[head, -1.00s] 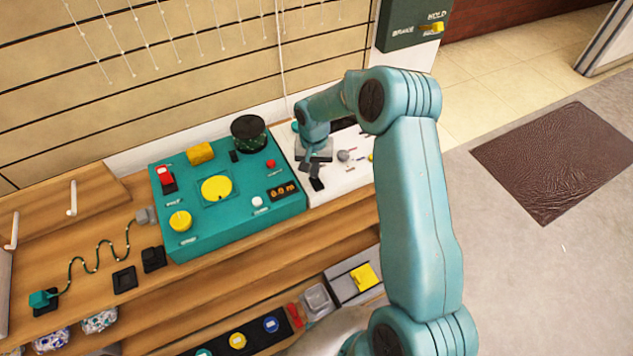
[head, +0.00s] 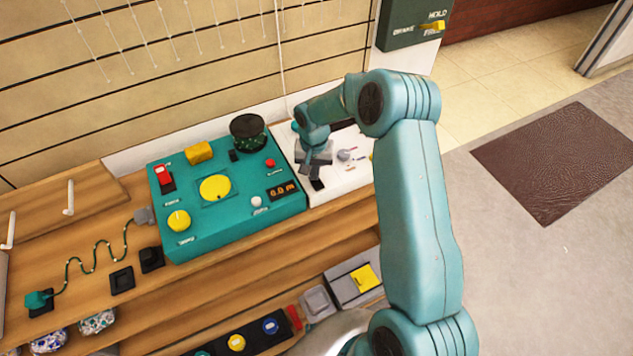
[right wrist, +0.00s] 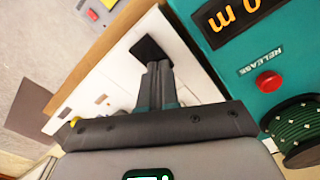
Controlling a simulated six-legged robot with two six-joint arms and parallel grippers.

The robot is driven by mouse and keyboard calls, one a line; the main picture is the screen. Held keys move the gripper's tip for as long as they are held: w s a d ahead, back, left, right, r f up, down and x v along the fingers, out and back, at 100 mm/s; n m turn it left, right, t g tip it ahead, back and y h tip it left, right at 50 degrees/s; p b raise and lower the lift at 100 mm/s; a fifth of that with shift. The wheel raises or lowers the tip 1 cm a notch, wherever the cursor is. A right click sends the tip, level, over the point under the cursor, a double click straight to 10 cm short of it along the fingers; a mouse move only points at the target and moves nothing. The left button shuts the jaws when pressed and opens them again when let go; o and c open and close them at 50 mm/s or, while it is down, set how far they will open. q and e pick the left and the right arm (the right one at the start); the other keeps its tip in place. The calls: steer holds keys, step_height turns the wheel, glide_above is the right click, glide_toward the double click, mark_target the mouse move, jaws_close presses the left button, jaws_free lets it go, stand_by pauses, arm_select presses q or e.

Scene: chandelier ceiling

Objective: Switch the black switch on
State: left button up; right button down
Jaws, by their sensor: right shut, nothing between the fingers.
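The black switch (head: 318,185) is a small dark square piece on the white panel (head: 345,190), just right of the teal box. It also shows in the right wrist view (right wrist: 151,48), on the white panel near the teal box's edge. My right gripper (right wrist: 158,66) is shut and empty, its fingertips at the switch's near edge. I cannot tell whether they touch it. In the head view my right gripper (head: 316,172) hangs over the panel and partly hides the switch. Whether the switch is on or off cannot be read. My left gripper is not in view.
The teal box (head: 230,225) carries a yellow dial (head: 215,188), a red switch (head: 164,177) and a red button (head: 270,163). A dark green spool (head: 248,133) stands at its back. Other small controls (head: 347,154) lie on the white panel beside my gripper.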

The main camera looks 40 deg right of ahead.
step_height(320, 180, up, 7)
steer(key=p, duration=0.3)
steer(key=shift+f+p, duration=0.1)
steer(key=shift+p, duration=0.25)
stand_by(0.8)
